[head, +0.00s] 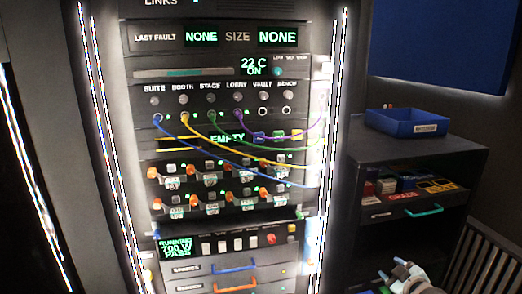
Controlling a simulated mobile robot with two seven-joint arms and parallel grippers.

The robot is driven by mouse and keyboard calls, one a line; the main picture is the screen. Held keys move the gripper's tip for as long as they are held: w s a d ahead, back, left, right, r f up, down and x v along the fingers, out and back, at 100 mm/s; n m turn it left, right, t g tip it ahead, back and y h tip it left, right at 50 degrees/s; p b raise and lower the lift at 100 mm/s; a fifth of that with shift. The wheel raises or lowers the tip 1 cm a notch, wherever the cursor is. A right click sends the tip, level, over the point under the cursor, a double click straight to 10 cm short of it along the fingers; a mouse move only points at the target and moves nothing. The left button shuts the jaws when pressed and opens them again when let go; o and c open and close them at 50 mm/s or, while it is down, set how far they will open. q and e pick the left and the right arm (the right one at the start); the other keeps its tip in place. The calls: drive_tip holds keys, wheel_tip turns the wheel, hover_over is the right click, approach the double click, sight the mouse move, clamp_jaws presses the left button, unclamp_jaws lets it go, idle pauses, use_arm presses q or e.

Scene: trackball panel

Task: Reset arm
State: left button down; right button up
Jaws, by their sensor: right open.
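My right gripper (403,276) is at the lower right of the head view, in front of the dark shelf unit's lower part. It is open, and I see nothing between its fingers. It is apart from the rack and cut off by the bottom edge of the picture. My left gripper is not in view. The lit equipment rack (228,130) stands in the middle, with a patch panel of blue, yellow, green and purple cables.
A dark shelf unit (440,156) stands on the right with a blue bin (406,122) on top. An open drawer (415,208) with a teal handle holds small coloured items. Blue (233,265) and orange (232,284) handles show low on the rack. A railing is at the far right.

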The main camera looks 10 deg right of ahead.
drive_tip(key=s+a+f+m+y, duration=0.1)
drive_tip(key=s+a+y, duration=0.1)
drive_tip(key=s+a, duration=0.55)
drive_tip(key=s+a+f+g+y, duration=0.15)
drive_tip(key=s+a, duration=0.35)
drive_tip(key=a, duration=0.6)
drive_tip(key=s+a+f+m+t+y, duration=0.1)
drive_tip(key=s+a+y, duration=0.1)
drive_tip(key=s+a, duration=0.65)
drive_tip(key=s+a+r+m, duration=0.2)
drive_tip(key=s+a+r, duration=0.2)
drive_tip(key=a+r, duration=0.25)
use_arm(q)
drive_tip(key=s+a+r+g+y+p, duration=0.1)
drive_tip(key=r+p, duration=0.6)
drive_tip(key=p, duration=0.9)
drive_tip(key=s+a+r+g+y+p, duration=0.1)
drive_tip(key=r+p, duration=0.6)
drive_tip(key=p, duration=0.9)
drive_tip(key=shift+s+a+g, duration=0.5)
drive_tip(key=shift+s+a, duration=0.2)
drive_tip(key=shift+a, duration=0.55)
use_arm(e)
drive_tip(key=s+d+r+g, duration=0.1)
drive_tip(key=d+r, duration=0.1)
drive_tip(key=r, duration=0.4)
drive_tip(key=s+d+r+g+h, duration=0.1)
drive_tip(key=s+d+r+g, duration=0.1)
drive_tip(key=r, duration=0.4)
drive_tip(key=shift+r+n, duration=0.3)
